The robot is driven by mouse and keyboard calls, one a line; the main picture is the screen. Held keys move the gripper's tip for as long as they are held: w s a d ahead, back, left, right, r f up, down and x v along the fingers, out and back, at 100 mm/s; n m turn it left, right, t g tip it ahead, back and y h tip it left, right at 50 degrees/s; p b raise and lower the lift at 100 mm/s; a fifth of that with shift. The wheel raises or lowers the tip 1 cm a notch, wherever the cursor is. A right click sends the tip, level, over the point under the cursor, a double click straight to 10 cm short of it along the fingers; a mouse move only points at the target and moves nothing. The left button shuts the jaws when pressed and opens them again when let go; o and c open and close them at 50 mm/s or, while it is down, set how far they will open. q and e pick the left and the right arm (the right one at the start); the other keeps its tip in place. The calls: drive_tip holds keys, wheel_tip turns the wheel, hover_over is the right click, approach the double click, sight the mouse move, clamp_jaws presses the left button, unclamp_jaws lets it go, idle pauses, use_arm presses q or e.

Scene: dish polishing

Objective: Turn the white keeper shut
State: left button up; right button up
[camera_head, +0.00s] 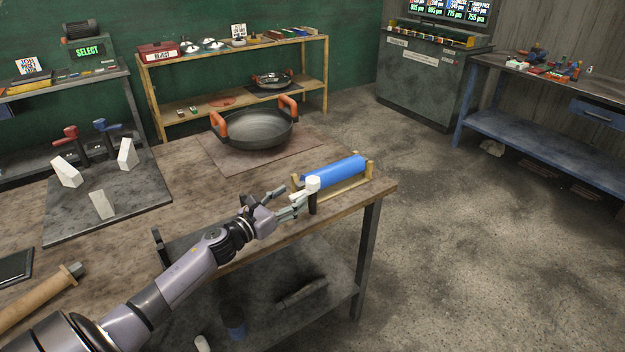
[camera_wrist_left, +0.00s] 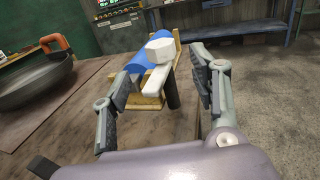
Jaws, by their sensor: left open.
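The white keeper (camera_head: 313,185) sits at the near left end of a wooden cradle (camera_head: 345,188) that holds a blue roll (camera_head: 334,171). In the left wrist view the keeper (camera_wrist_left: 160,51) has a blocky white head and a flat white bar slanting down toward me, beside a dark upright post (camera_wrist_left: 172,92). My left gripper (camera_head: 290,200) is open, with its fingers pointing at the keeper. In the left wrist view its fingers (camera_wrist_left: 162,66) stand on either side of the keeper, with visible gaps. I cannot tell whether a finger touches it. My right gripper is not in view.
A large dark pan (camera_head: 252,130) with orange handles rests on a brown mat behind the cradle. A dark board (camera_head: 105,205) with white blocks lies at the left. The bench's right edge is close beside the cradle. Bare bench top lies between board and pan.

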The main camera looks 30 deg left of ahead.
sight(308, 186)
use_arm(q)
drive_tip(key=w, duration=0.3)
drive_tip(key=w+d+p, duration=0.1)
drive_tip(key=w, duration=0.5)
drive_tip(key=shift+w+d, duration=0.15)
drive_tip(key=shift+w, duration=0.05)
drive_tip(key=shift+c, duration=0.4)
clamp_jaws()
